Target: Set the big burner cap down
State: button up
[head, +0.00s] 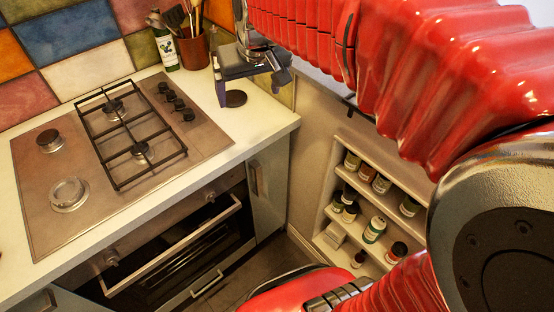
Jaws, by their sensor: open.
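A dark round disc, which looks like the big burner cap (236,98), lies flat on the white counter to the right of the hob. My gripper (250,88) is open just above and around the cap's spot, with one finger at the cap's left side. No contact between the fingers and the cap can be made out. The steel hob (100,205) has a large burner (69,194) at front left with a bare pale ring and no dark cap on it. A smaller burner (49,140) behind it carries a dark cap.
A utensil pot (193,52) and a green bottle (166,50) stand behind my gripper. The counter's front right corner (270,120) is clear. A shelf (345,215) with several jars is below right.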

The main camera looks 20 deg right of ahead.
jog(key=s+f, duration=0.2)
jog(key=s, duration=0.8)
jog(key=s+f, duration=0.3)
jog(key=s, duration=0.7)
jog(key=shift+a+t, duration=0.3)
jog(key=shift+a, duration=0.05)
